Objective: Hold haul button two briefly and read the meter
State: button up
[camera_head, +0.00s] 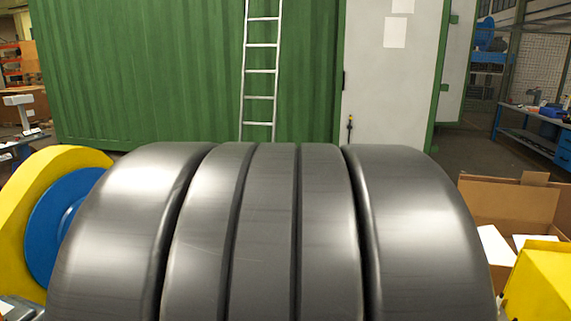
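I see no haul button and no meter that I can make out in the head view. My gripper is not in view. A large dark grey ribbed, rounded body (270,230) fills the lower middle and hides what lies behind and below it. I cannot tell whether it is part of the machine. At the left is a yellow rounded housing (62,160) with a blue disc (62,225) at its side. A yellow block (540,285) shows at the lower right edge, cut off by the frame.
An open cardboard box (508,205) with white sheets stands at the right. Behind are a green container (140,70), a ladder (262,70) against it and a pale door (390,90). A blue workbench (535,135) stands at the far right, with open floor (450,150) before it.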

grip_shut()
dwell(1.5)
